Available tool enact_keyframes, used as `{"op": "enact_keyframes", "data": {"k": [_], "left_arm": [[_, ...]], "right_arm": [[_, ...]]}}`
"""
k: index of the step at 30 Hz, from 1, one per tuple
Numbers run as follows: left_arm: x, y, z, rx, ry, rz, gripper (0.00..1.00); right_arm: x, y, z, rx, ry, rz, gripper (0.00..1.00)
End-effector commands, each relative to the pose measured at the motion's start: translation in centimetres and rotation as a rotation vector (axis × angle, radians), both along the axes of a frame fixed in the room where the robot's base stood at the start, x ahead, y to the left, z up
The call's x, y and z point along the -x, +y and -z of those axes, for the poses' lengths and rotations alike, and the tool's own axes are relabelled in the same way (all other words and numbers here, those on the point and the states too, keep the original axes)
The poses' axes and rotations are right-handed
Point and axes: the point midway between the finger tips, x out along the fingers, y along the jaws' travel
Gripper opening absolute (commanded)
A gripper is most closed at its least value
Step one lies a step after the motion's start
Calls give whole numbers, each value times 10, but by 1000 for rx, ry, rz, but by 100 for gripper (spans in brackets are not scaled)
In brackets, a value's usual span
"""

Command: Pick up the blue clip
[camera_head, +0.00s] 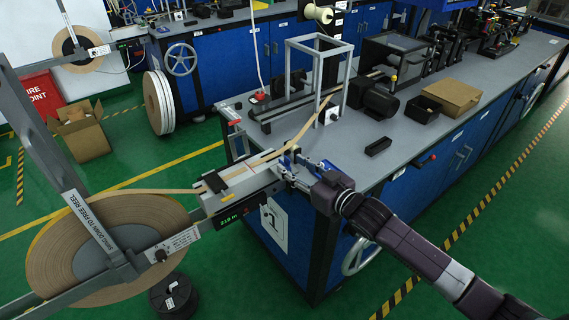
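A small blue piece (289,148), which looks like the blue clip, is at the right end of the tape splice plate, beside the tan tape (262,158). My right gripper (294,168) comes in from the lower right and its fingertips are right at this end of the plate, close to the blue piece. The fingers are small here and overlap the plate's end, so I cannot tell whether they touch the clip or are open or shut. My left gripper is not in view.
A large tape reel (60,243) stands at lower left, its tape running over the splice plate (238,182) onto the grey workbench (410,140). A metal frame (348,75), a dark motor (381,101) and a cardboard box (452,96) stand on the bench. Green floor is clear at right.

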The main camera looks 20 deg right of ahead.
Motion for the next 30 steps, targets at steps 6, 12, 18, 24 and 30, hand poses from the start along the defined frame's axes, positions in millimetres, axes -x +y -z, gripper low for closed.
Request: {"op": "enact_keyframes", "data": {"k": [6,12,18,24,30], "left_arm": [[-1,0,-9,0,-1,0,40],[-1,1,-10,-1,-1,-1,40],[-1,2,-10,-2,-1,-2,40],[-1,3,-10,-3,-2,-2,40],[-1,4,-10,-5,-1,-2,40]], "right_arm": [[-29,12,3,1,-1,1,39],[-41,16,7,2,-1,1,39],[-41,16,7,2,-1,0,39],[-41,16,7,1,0,0,17],[-41,16,7,1,0,0,0]]}}
